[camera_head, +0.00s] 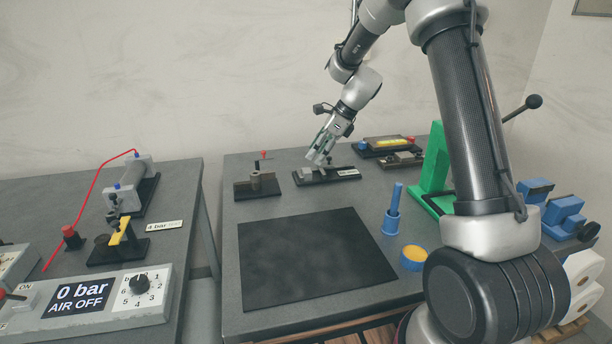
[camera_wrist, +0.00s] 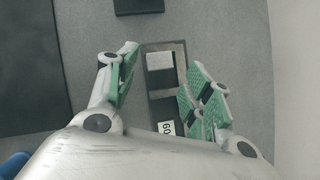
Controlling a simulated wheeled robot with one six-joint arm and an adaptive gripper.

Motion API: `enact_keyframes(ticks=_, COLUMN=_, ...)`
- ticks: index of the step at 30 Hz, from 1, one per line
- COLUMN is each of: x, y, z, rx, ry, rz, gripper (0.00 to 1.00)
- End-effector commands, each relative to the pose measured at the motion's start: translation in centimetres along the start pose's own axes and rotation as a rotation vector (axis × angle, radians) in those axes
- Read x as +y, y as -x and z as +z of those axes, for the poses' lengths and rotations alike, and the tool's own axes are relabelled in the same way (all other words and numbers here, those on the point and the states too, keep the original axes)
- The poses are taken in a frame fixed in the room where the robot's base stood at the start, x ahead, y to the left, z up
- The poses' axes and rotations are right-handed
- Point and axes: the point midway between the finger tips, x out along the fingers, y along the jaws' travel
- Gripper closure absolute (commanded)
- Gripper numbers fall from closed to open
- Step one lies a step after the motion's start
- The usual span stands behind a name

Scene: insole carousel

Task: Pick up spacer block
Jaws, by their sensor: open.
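The spacer block appears to be the light grey block (camera_wrist: 160,62) on a narrow dark holder (camera_wrist: 155,108); in the head view the block (camera_head: 307,173) sits at the left end of the holder (camera_head: 328,180). A label shows at the holder's other end. My gripper (camera_head: 318,158) is above the holder, pointing down. In the wrist view my gripper (camera_wrist: 163,62) is open, with its green-padded fingers on either side of the block and nothing held between them. I cannot tell the height left above the block.
A dark fixture with a post (camera_head: 257,184) stands left of the holder. A black mat (camera_head: 315,262) lies in front. A green press (camera_head: 434,170), a blue peg (camera_head: 393,210) and a yellow-topped cup (camera_head: 414,257) are to the right. Other fixtures (camera_head: 388,146) stand behind right.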

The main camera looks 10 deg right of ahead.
Motion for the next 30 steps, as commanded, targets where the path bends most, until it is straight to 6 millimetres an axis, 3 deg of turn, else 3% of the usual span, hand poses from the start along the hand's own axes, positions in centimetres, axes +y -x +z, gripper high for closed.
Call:
enact_keyframes(ticks=15, x=0.0, y=-6.6, z=-0.6, rx=0.002, ry=0.003, rz=0.003, gripper=0.49)
enact_keyframes(ticks=22, x=0.0, y=-7.0, z=-0.6, rx=0.001, ry=0.004, rz=0.001, gripper=0.49)
enact_keyframes(ticks=23, x=0.0, y=-7.0, z=-0.6, rx=0.001, ry=0.004, rz=0.001, gripper=0.51)
enact_keyframes(ticks=28, x=0.0, y=-7.0, z=-0.6, rx=0.002, ry=0.004, rz=0.001, gripper=0.82)
enact_keyframes(ticks=30, x=0.0, y=-7.0, z=-0.6, rx=0.001, ry=0.004, rz=0.001, gripper=0.89)
